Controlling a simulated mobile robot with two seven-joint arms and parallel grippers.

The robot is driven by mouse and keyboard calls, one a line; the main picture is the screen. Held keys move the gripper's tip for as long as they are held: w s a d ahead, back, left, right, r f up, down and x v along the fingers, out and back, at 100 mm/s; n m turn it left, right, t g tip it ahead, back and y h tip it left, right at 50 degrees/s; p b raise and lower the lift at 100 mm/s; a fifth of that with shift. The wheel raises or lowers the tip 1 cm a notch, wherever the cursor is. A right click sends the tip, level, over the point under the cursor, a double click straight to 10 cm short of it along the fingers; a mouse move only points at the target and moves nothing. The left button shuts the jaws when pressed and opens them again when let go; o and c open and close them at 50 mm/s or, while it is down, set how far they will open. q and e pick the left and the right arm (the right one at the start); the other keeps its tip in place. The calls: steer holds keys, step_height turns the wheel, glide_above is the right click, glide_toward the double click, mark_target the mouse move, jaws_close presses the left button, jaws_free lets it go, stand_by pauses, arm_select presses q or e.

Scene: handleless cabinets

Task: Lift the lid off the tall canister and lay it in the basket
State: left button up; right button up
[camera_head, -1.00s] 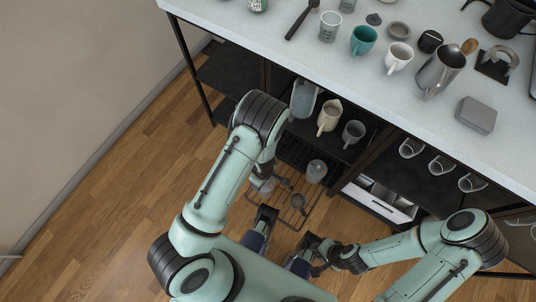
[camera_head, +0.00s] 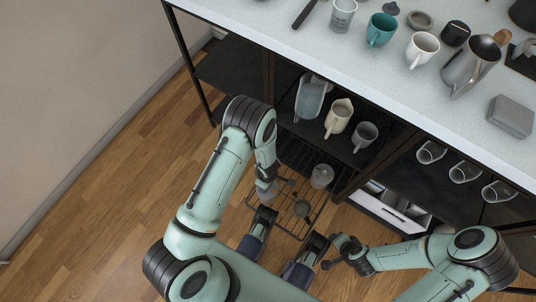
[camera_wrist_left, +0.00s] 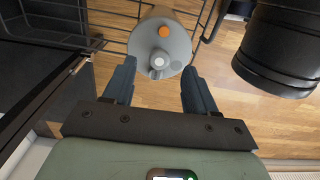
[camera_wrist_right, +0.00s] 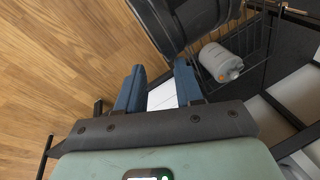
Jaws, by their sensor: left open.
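A grey-white round-bodied vessel with an orange spot and a pale knob (camera_wrist_left: 158,30) is ahead of my left fingers in the left wrist view. I cannot tell surely that it is the tall canister. My left gripper (camera_wrist_left: 160,68) is open, its blue fingers apart just short of the vessel. A similar vessel with an orange spot (camera_wrist_right: 217,60) shows in the right wrist view, by the wire basket (camera_head: 290,232). My right gripper (camera_wrist_right: 160,68) is open, with only a pale surface behind the gap.
A clear jar (camera_head: 322,176) stands at the basket's far side. Shelves above hold a cream jug (camera_head: 338,117) and cups. The white counter (camera_head: 400,90) overhangs them, with mugs and a steel pitcher (camera_head: 470,62). Wood floor (camera_head: 130,190) at left is free.

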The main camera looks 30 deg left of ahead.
arm_select(q)
step_height(320, 180, down, 3)
steer(key=shift+a+r+b, duration=0.1)
steer(key=shift+b, duration=0.4)
steer(key=shift+f, duration=0.3)
arm_select(e)
steer(key=w+f, duration=0.1)
steer(key=w+d, duration=0.1)
steer(key=shift+w+d+f+t+h, duration=0.2)
steer(key=shift+w+f+t+h, duration=0.1)
steer(key=shift+w+f+t, duration=0.1)
arm_select(q)
steer(key=shift+c, duration=0.4)
steer(key=c, duration=1)
steer(key=shift+r, duration=0.1)
arm_select(e)
steer(key=shift+s, duration=0.1)
